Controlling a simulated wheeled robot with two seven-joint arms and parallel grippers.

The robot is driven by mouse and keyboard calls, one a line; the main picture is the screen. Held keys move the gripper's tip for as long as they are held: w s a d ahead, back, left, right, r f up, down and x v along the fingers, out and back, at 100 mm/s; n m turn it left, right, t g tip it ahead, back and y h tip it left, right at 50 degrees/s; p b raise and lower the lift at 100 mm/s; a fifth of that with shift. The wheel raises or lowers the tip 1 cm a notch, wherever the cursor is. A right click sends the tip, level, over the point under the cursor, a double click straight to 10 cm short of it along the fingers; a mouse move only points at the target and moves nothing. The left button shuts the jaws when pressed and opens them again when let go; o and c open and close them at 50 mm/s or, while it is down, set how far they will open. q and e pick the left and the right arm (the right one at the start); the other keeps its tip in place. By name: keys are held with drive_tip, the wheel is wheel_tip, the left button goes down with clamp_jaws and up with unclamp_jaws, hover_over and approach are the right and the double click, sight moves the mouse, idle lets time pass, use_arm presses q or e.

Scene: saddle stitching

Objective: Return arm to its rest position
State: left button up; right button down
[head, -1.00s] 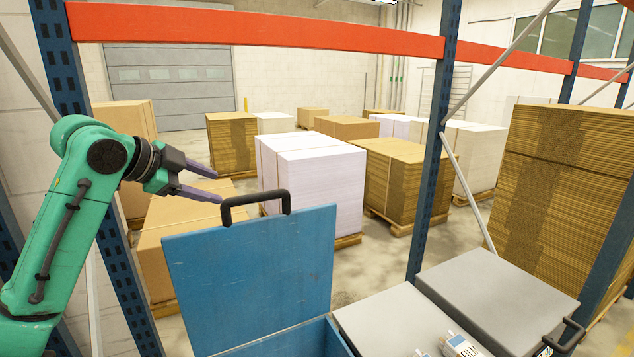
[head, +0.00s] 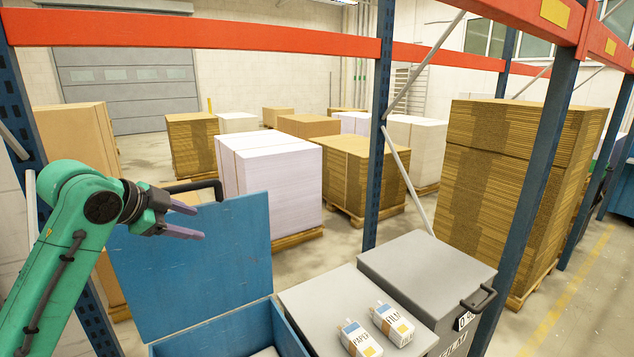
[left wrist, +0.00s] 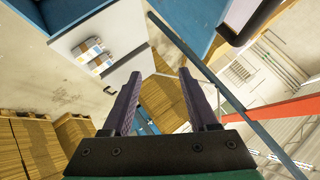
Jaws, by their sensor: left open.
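My left gripper (head: 190,219) is open and empty. In the head view it is raised in front of the blue box's open lid (head: 200,270), just below the dark lid handle (head: 190,187); I cannot tell whether they touch. In the left wrist view its two purple-grey fingers (left wrist: 167,103) stand apart with nothing between them. The green left arm (head: 62,250) comes in from the left. My right gripper does not show in any view.
The blue box (head: 290,338) stands open at the bottom. Beside it, two small labelled cartons (head: 360,338) and (head: 392,324) lie on a grey surface by a grey lidded case (head: 425,268). Rack posts (head: 378,130) and an orange beam (head: 200,34) stand close behind. Stacked pallets (head: 270,180) fill the floor beyond.

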use_arm(q)
drive_tip(key=s+d+f+n+g+y, duration=0.1)
drive_tip(key=s+d+f+n, duration=0.3)
drive_tip(key=f, duration=0.8)
drive_tip(key=s+d+f+n+g, duration=0.15)
drive_tip(key=s+f, duration=0.35)
drive_tip(key=f, duration=0.8)
drive_tip(key=s+a+f+n+g+y, duration=0.1)
drive_tip(key=s+f+n+g+y, duration=0.3)
drive_tip(key=s, duration=0.6)
drive_tip(key=s+a+f+n+t+h, duration=0.1)
drive_tip(key=s+a+f+n, duration=0.15)
drive_tip(key=s+f, duration=0.6)
drive_tip(key=s+f+g+b, duration=0.2)
drive_tip(key=s+f+b, duration=0.15)
drive_tip(key=f, duration=2.35)
drive_tip(key=s+a+f+b, duration=0.2)
drive_tip(key=s+f, duration=1.2)
drive_tip(key=s, duration=0.2)
drive_tip(key=shift+s+a+g, duration=0.15)
drive_tip(key=shift+s+g, duration=0.15)
drive_tip(key=shift+g, duration=0.05)
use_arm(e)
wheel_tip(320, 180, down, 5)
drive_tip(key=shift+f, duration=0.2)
